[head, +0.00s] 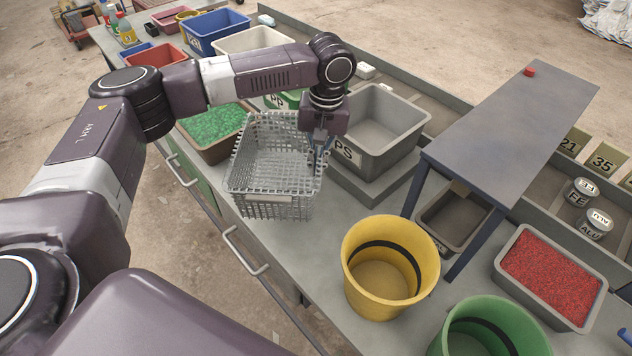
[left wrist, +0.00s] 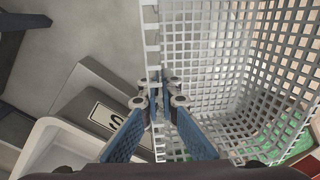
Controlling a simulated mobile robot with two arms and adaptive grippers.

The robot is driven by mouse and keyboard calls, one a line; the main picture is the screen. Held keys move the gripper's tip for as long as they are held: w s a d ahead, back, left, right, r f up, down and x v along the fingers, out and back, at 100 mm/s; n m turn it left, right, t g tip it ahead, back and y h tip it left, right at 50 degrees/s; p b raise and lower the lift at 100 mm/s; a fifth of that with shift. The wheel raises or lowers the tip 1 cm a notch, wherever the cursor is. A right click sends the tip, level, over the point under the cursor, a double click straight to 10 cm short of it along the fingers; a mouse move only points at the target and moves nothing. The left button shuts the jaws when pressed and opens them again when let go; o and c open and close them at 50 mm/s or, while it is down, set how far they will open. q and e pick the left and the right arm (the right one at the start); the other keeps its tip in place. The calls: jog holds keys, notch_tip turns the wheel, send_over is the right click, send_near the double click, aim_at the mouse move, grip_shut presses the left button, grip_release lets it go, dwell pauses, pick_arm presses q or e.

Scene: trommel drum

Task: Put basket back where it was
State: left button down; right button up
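The basket (head: 268,205) is a light grey open mesh box in the middle of the head view, by the bench's front edge. It is empty. In the left wrist view the basket (left wrist: 225,60) fills the right half, with its rim running up beside the fingers. My left gripper (head: 318,155) points down at the basket's right wall; in the left wrist view its fingers (left wrist: 163,92) are closed together on that wall. I cannot tell whether the basket's bottom touches the bench. My right gripper is not in view.
A grey PS bin (head: 395,118) stands close right of the basket, and a bin of green granules (head: 212,125) close to its left. A yellow bucket (head: 360,235) and green bucket (head: 480,315) stand nearer. A raised dark shelf (head: 515,120) is at right. Bare bench lies before the yellow bucket.

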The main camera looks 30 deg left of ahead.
pick_arm(q)
notch_tip(320, 180, down, 7)
jog(key=shift+r+p, duration=0.1)
jog(key=shift+p, duration=0.25)
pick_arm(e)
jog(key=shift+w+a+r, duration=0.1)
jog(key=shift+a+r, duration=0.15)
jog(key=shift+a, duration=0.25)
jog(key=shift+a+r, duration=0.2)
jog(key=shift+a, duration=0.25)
pick_arm(q)
jog(key=shift+d, duration=0.1)
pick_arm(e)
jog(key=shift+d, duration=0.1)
pick_arm(q)
jog(key=c, duration=2.2)
grip_release()
jog(key=shift+f, duration=0.25)
jog(key=shift+o, duration=0.2)
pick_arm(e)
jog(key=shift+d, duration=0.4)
